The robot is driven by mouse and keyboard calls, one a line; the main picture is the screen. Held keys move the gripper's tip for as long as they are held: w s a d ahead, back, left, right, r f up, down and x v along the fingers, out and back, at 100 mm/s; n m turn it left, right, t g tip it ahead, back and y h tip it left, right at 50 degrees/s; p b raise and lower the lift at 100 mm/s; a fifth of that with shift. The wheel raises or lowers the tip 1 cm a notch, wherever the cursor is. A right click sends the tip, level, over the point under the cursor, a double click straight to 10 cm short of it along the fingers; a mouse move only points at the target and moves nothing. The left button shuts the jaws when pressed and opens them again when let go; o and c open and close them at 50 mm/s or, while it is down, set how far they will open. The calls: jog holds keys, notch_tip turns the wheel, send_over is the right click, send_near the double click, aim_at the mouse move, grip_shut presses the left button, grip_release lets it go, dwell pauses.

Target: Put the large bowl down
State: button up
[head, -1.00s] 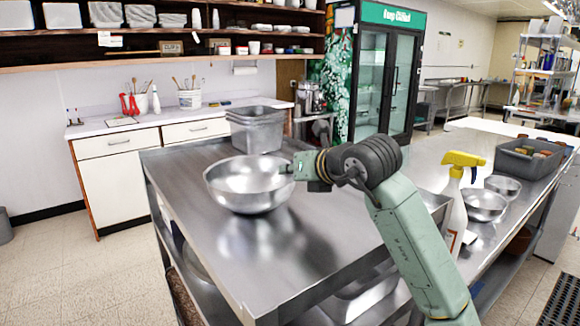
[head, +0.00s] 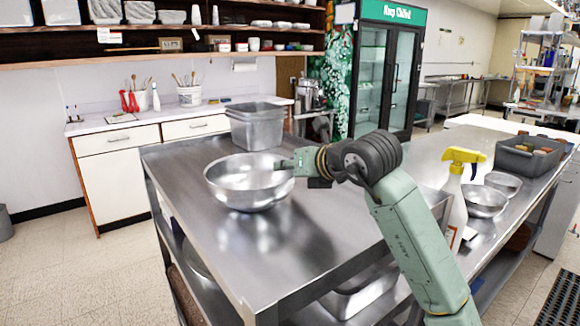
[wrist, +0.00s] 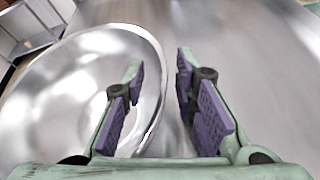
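The large bowl (head: 240,185) is shiny metal and sits upright on the steel table (head: 280,245), in front of grey stacked bins. It also fills the left of the wrist view (wrist: 60,100). My gripper (head: 285,165) is at the bowl's right rim. In the wrist view my gripper (wrist: 160,85) is open, with its purple-padded fingers apart and the rim between them. The left finger is over the inside of the bowl and the right finger is outside it. A gap shows between the rim and the right finger. The bowl's underside is hidden.
Stacked grey bins (head: 256,128) stand behind the bowl. To the right are a spray bottle (head: 457,195), two smaller metal bowls, the nearer one (head: 483,201) larger, and a grey tub (head: 530,156). The table's front and left are clear.

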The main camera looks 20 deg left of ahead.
jog(key=b+v, duration=0.4)
jog(key=v, duration=0.8)
jog(key=shift+r, duration=0.15)
